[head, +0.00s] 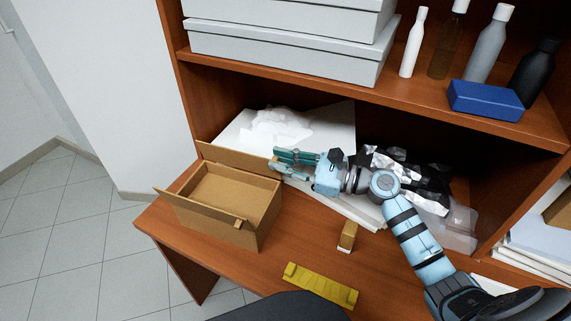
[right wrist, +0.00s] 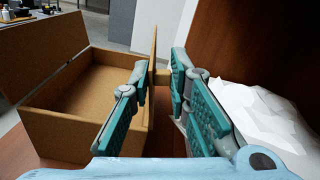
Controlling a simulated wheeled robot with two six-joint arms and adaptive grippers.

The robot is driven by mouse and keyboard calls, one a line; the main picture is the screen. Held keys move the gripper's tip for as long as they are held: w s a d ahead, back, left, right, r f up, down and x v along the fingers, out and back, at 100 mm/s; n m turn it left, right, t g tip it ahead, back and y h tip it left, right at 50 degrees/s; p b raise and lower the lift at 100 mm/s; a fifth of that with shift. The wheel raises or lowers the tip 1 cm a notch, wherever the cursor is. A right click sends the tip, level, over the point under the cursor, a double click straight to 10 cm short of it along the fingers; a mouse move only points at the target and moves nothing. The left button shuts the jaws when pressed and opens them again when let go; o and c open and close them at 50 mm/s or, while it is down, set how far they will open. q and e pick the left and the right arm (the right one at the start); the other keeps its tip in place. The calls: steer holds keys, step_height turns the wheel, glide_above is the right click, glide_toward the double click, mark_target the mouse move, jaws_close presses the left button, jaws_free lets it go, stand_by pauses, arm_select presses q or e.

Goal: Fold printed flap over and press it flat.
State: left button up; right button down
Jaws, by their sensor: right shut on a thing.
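An open brown cardboard box (head: 262,208) stands on the wooden desk at the left. Its far flap (head: 238,159) stands raised along the back edge; the near flap (head: 195,207) is also raised and leans outward. I see no print on either flap. My right gripper (head: 276,161) is at the right end of the far flap, shut on its small tab. In the right wrist view, the flap (right wrist: 153,62) stands edge-on and its tab (right wrist: 163,77) lies between the fingertips. The box interior (right wrist: 95,78) looks empty. My left gripper is not in view.
A yellow ruler-like strip (head: 320,286) and a small tan block (head: 347,236) lie on the desk (head: 285,258). Crumpled white paper (head: 277,127) and dark foil-like wrapping (head: 400,170) lie behind. A shelf (head: 425,92) with bottles and grey boxes hangs above.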

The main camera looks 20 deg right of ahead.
steer(key=shift+s+a+n+b, duration=0.35)
steer(key=shift+n+b, duration=0.3)
steer(key=shift+n, duration=0.25)
steer(key=c, duration=1.6)
jaws_free()
steer(key=shift+v, duration=6.1)
